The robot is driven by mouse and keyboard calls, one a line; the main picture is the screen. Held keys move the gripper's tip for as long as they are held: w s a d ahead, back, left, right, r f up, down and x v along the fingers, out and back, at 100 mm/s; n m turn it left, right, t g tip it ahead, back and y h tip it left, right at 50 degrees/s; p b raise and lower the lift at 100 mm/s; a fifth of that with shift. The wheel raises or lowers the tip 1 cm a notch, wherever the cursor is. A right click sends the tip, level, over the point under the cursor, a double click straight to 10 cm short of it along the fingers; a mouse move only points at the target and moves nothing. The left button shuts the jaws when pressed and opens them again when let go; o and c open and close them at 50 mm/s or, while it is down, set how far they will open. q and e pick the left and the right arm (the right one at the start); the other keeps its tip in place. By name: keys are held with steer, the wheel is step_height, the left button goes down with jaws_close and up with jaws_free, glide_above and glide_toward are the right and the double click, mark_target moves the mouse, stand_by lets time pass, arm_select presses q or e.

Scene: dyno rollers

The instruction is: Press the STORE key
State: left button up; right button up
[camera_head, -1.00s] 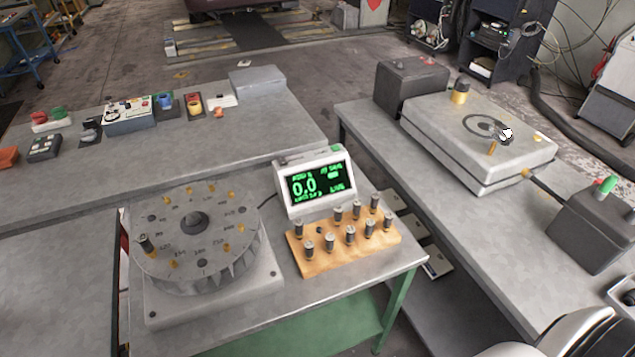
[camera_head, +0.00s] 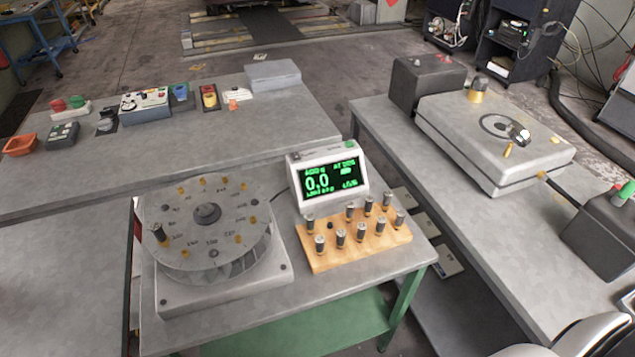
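No label reading STORE is legible, so I cannot tell which key it is. A white display unit (camera_head: 327,178) stands at the back of the near table, its screen showing green digits "0.0". A small green key (camera_head: 350,144) is on its top edge, with a darker one at the top left. A dark grey box (camera_head: 603,228) at the right edge carries a green-topped button (camera_head: 624,190). Neither gripper is in view. A white rounded part at the bottom right corner looks like my own arm.
A round numbered dial (camera_head: 207,225) with brass pins and one dark peg sits front left. A wooden block (camera_head: 355,248) holds several metal cylinders. The right table bears a grey slab-like machine (camera_head: 497,150). The left bench (camera_head: 230,140) holds coloured buttons and switch boxes.

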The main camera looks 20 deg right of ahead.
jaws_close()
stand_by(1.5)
